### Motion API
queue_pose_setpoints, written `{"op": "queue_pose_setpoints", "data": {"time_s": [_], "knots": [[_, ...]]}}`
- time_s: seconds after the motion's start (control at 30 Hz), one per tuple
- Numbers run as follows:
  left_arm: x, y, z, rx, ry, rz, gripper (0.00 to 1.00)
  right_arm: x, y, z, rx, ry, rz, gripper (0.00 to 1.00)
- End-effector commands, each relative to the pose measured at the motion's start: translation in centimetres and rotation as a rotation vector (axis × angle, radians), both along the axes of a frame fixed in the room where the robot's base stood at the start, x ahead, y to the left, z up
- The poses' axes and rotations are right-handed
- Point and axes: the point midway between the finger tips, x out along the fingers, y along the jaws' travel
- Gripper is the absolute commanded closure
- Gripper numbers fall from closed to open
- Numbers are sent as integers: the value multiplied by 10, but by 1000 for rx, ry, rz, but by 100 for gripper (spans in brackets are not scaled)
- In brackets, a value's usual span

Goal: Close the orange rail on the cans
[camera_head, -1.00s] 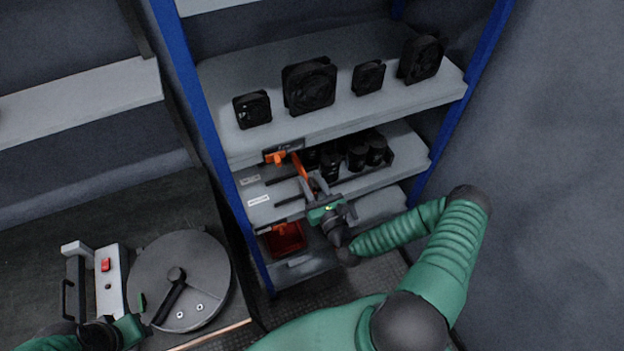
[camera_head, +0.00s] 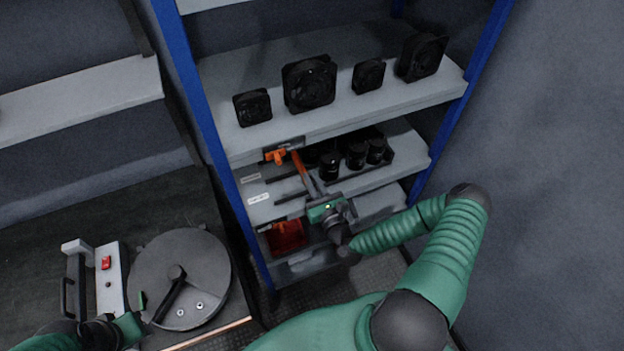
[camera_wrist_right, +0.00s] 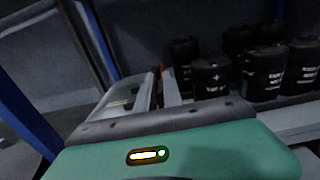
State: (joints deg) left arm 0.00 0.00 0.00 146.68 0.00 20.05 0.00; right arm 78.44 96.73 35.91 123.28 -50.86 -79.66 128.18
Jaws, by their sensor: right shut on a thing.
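The orange rail (camera_head: 300,166) is a narrow bar on the middle shelf, left of the black cans (camera_head: 356,155). It slants from the back of the shelf toward its front edge. My right gripper (camera_head: 315,187) is shut on its near end, which the fingers partly hide. In the right wrist view, the cans (camera_wrist_right: 264,72) stand upright to the right of the fingers (camera_wrist_right: 160,92), and only a small orange patch shows behind them.
Black fans (camera_head: 309,84) stand on the shelf above, whose front edge overhangs the cans. A red bin (camera_head: 287,237) sits below. Blue posts (camera_head: 205,110) flank the shelves. A round grey lid (camera_head: 180,280) lies on the left bench.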

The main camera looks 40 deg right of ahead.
Motion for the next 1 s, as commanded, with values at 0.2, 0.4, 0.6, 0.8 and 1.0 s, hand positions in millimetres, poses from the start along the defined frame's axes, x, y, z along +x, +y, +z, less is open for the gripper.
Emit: {"op": "queue_pose_setpoints", "data": {"time_s": [0.2,0.4,0.6,0.8,1.0], "knots": [[0,0,0,0,0,0,67,0,0,0,0,0,0,100],[0,0,0,0,0,0,67,0,0,0,0,1,0,100],[0,0,0,0,0,0,67,0,0,0,0,1,-1,100],[0,0,0,0,0,0,67,0,0,0,0,1,0,100],[0,0,-6,0,0,0,67,-2,-12,-2,-3,0,-3,100]]}}
